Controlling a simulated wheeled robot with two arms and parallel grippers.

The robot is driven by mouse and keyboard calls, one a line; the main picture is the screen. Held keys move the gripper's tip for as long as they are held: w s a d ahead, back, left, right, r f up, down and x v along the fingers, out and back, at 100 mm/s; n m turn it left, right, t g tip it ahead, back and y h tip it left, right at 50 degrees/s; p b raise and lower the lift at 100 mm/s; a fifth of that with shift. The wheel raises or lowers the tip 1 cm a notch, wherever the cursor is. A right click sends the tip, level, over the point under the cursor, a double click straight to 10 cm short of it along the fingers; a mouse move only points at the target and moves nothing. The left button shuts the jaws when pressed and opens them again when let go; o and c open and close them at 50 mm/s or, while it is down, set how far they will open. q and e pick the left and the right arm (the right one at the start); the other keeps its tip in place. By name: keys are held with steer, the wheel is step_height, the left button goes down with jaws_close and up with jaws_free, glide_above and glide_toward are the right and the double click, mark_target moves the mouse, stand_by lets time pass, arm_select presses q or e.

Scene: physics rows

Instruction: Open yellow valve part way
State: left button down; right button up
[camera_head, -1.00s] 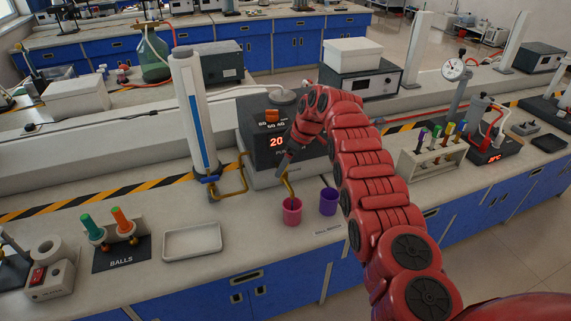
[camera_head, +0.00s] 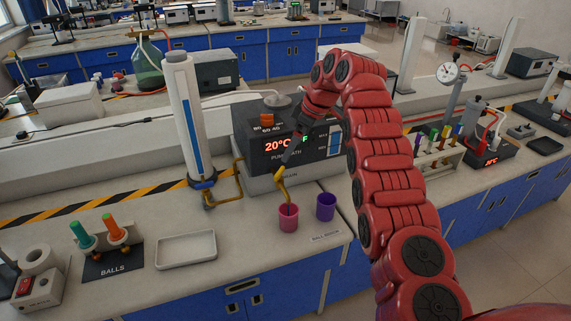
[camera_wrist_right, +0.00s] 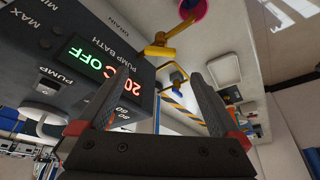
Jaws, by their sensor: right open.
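The yellow valve (camera_head: 281,184) is on the front of the pump bath unit (camera_head: 262,178), with its spout bent down over a pink cup (camera_head: 288,218). In the right wrist view the valve (camera_wrist_right: 159,51) lies just beyond my fingertips, its handle seen close to end-on, and the pink cup (camera_wrist_right: 193,7) is at the top edge. How far the valve is turned cannot be told.
The unit's display (camera_head: 285,144) reads 20°C OFF. A purple cup (camera_head: 326,206) stands right of the pink one. A white tube (camera_head: 188,115) with a yellow pipe stands to the left, near an empty white tray (camera_head: 186,250). A test tube rack (camera_head: 432,157) is at right.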

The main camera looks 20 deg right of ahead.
steer(key=p+v, duration=0.2)
steer(key=v, duration=0.5)
steer(key=shift+r, duration=0.2)
